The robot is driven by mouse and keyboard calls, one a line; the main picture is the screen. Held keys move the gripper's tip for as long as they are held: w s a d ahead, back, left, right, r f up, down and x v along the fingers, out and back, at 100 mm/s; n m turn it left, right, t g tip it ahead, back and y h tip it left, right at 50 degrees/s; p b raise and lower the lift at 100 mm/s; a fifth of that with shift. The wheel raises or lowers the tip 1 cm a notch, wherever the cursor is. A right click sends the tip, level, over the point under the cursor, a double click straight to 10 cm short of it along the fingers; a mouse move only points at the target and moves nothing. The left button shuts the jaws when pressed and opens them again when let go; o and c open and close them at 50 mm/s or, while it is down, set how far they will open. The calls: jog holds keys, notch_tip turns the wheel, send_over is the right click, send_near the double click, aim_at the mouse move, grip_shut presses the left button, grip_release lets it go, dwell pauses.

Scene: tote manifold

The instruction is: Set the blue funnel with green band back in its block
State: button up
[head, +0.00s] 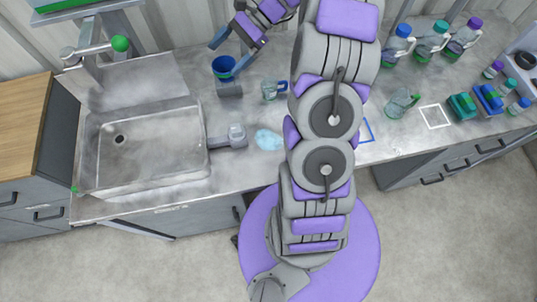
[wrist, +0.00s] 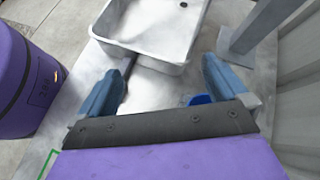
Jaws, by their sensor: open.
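The blue funnel (head: 223,66) is on the counter's back half, right of the sink, its wide mouth facing up. A small green patch shows inside its rim. It stands at the top of a small grey block (head: 229,89) and looks upright; how deep it sits is hidden. My gripper (head: 230,54) is open, close beside and behind the funnel, with one blue finger near its right rim; I cannot tell if they touch. In the wrist view a sliver of the blue funnel (wrist: 202,99) shows near the right finger, mostly hidden by my gripper (wrist: 163,86).
A steel sink (head: 150,150) with a green-knobbed tap (head: 119,44) is at left. A glass mug (head: 271,90) stands right of the block. A pale blue puddle (head: 268,139) lies on the counter. A green beaker (head: 400,103) and several bottles (head: 433,39) are at right.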

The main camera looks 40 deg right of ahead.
jog(key=s+a+r+n+g+h, duration=0.2)
jog(key=s+a+r+n+h, duration=0.15)
jog(key=s+a, duration=0.35)
jog(key=s+a+r+n+g+h, duration=0.1)
jog(key=s+a+r+n+h, duration=0.1)
jog(key=s+a+n, duration=0.5)
jog(key=s+d+n+h, duration=0.1)
jog(key=s+n+h, duration=0.1)
jog(key=s, duration=0.8)
jog(key=s+d+n+h, duration=0.2)
jog(key=s+n+h, duration=0.1)
jog(key=s, duration=0.7)
jog(key=shift+d+f+n+h, duration=0.25)
jog(key=shift+f+n+h, duration=0.1)
jog(key=shift+h, duration=0.1)
jog(key=shift+w, duration=0.1)
